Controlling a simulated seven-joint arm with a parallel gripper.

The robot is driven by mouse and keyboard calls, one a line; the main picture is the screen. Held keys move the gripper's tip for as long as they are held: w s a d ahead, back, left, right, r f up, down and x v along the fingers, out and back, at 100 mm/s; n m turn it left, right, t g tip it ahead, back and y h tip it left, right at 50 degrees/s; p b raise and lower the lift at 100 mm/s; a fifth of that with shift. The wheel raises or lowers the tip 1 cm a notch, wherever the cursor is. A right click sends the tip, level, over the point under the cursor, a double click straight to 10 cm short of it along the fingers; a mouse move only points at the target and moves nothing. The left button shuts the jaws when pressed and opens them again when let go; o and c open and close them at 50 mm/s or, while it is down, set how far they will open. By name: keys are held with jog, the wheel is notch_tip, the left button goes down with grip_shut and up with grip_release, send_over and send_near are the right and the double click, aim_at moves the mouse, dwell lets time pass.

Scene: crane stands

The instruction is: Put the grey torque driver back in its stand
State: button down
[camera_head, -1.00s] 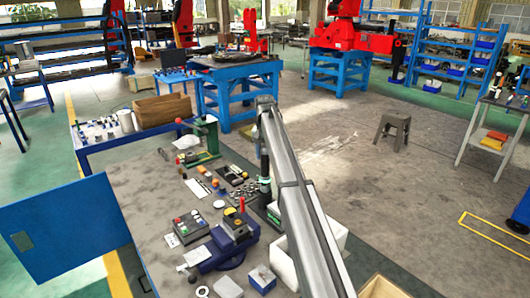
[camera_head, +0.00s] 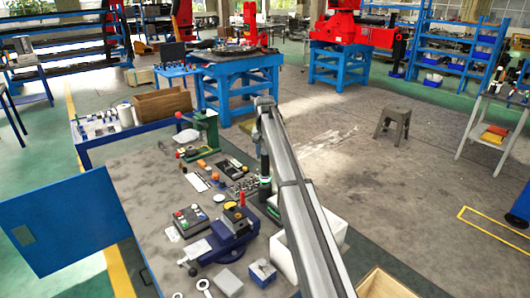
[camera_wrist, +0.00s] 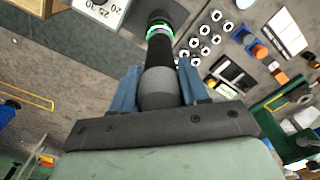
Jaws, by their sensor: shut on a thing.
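The torque driver (camera_wrist: 160,62) shows in the wrist view with a rounded grey end, a black grip and a bright green ring at its far end. My gripper (camera_wrist: 160,84) is shut on it, with one blue finger on each side of the grey end. In the head view the driver (camera_head: 265,172) hangs below the end of my arm at the bench's right side, its green ring low. A dark square plate (camera_wrist: 186,12), perhaps the stand, lies behind the driver's far end. I cannot tell whether the driver touches it or is inside it.
A tray of silver sockets (camera_wrist: 205,42) lies close beside the driver. A white scale plate (camera_wrist: 98,10) is on its other side. A blue vise (camera_head: 232,232) and a button box (camera_head: 190,219) stand nearer on the bench (camera_head: 140,185). A green press (camera_head: 208,132) stands farther back.

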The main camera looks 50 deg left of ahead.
jog(key=shift+f, duration=0.2)
jog(key=shift+c, duration=2.4)
grip_release()
jog(key=shift+f, duration=0.1)
jog(key=shift+r, duration=2.5)
notch_tip(320, 180, up, 14)
jog(key=shift+s+d, duration=0.15)
jog(key=shift+f, duration=0.1)
